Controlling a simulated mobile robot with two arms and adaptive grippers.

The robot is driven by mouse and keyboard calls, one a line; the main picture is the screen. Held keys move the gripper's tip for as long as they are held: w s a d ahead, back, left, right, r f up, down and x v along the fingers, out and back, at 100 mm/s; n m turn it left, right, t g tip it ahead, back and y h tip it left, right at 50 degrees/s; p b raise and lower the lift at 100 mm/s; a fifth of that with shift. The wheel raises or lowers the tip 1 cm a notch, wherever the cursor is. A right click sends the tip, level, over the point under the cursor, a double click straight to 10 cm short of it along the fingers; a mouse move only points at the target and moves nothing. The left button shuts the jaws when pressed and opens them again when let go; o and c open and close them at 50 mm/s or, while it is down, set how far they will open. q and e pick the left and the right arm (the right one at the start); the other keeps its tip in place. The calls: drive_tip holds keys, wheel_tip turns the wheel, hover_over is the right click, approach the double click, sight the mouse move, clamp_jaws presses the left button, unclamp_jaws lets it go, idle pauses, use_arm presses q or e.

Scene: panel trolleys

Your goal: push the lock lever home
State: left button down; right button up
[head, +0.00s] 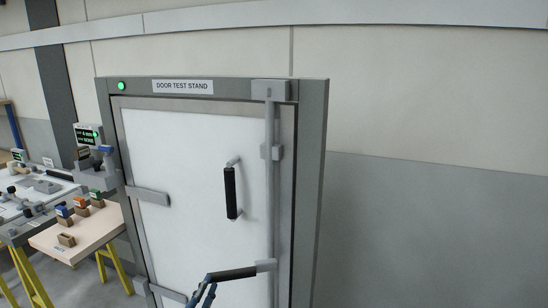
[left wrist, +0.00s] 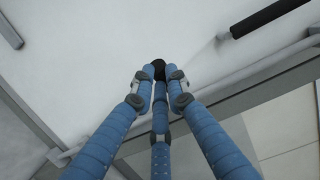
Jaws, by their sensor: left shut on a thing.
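The lock lever (head: 233,273) has a black grip and a grey bracket that joins it to the vertical lock rod (head: 269,205) on the right side of the white door. It points left from the rod, nearly level in the picture; how far it stands off the door is hard to tell. My left gripper (head: 207,285) is at the lever's left, free end. In the left wrist view its blue fingers (left wrist: 161,82) are shut around the black lever end (left wrist: 159,68), which is mostly hidden between them. My right gripper is not in view.
The door (head: 180,180) looks closed in its grey frame, with a green lamp (head: 122,86) lit above. A black door handle (head: 230,192) stands out above the lever; it also shows in the left wrist view (left wrist: 265,18). Trestle tables with parts (head: 75,235) stand at left.

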use_arm(q)
drive_tip(key=w, duration=0.1)
drive_tip(key=w+a, duration=0.1)
drive_tip(key=w, duration=0.1)
drive_tip(key=shift+a, duration=0.1)
idle(0.6)
drive_tip(key=shift+w+a+f+b, duration=0.15)
drive_tip(key=shift+w+b, duration=0.35)
drive_tip(key=shift+w, duration=0.55)
drive_tip(key=c, duration=1.5)
unclamp_jaws()
drive_tip(key=shift+a, duration=0.1)
drive_tip(key=shift+s+a+p, duration=0.15)
drive_tip(key=shift+s+p, duration=0.4)
drive_tip(key=shift+s, duration=0.45)
drive_tip(key=shift+s+a+p, duration=0.15)
drive_tip(key=shift+s+p, duration=0.35)
drive_tip(key=shift+s, duration=0.45)
